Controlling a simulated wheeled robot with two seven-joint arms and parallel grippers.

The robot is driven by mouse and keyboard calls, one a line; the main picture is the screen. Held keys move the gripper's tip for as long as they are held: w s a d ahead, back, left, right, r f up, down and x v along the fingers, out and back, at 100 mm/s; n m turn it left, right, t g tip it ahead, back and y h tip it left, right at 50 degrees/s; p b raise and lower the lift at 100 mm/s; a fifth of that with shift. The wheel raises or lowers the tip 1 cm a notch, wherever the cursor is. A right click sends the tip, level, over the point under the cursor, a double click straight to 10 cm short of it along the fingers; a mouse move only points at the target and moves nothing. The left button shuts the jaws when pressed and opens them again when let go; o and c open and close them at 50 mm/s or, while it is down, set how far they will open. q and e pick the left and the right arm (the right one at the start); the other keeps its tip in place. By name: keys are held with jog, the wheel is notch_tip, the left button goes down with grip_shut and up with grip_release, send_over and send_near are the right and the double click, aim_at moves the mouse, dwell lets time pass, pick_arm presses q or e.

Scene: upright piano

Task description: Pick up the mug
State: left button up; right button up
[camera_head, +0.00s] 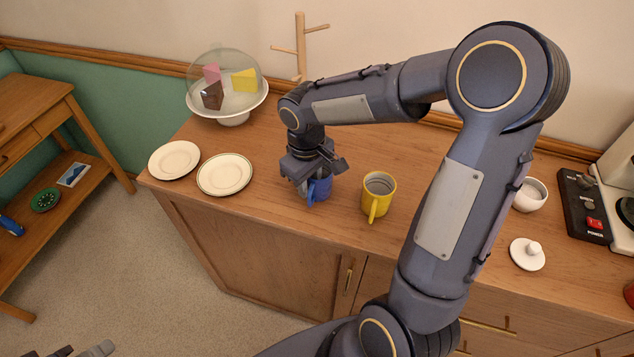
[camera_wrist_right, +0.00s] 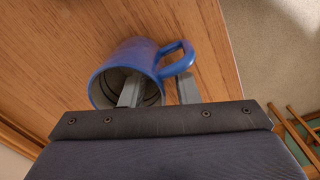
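A blue mug (camera_head: 319,190) stands on the wooden cabinet top, partly hidden under my right gripper (camera_head: 309,185). In the right wrist view the blue mug (camera_wrist_right: 140,55) shows its open rim and its handle. One finger of my right gripper (camera_wrist_right: 158,91) reaches into the mug's mouth and the other is outside, by the handle. The mug's wall lies between the fingers, with a gap visible. A yellow mug (camera_head: 378,193) stands just to the right. Only the tips of my left gripper (camera_head: 84,351) show at the bottom left corner, away from the mugs.
Two plates (camera_head: 174,160) (camera_head: 225,174) lie left of the blue mug. A cake stand (camera_head: 233,118) with a glass dome and a wooden mug tree (camera_head: 300,45) stand behind. A white bowl (camera_head: 530,195), a white lid (camera_head: 527,254) and a coffee machine (camera_head: 620,203) are at the right.

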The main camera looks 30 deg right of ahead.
jog(key=shift+f, duration=0.8)
grip_shut()
jog(key=shift+r, duration=0.15)
jog(key=shift+r, duration=0.2)
notch_tip(320, 180, up, 2)
jog(key=shift+r, duration=0.1)
jog(key=s+d+r+b, duration=0.1)
jog(key=s+d+r, duration=0.4)
jog(key=s+r, duration=0.5)
jog(key=s, duration=0.3)
jog(key=shift+d, duration=0.15)
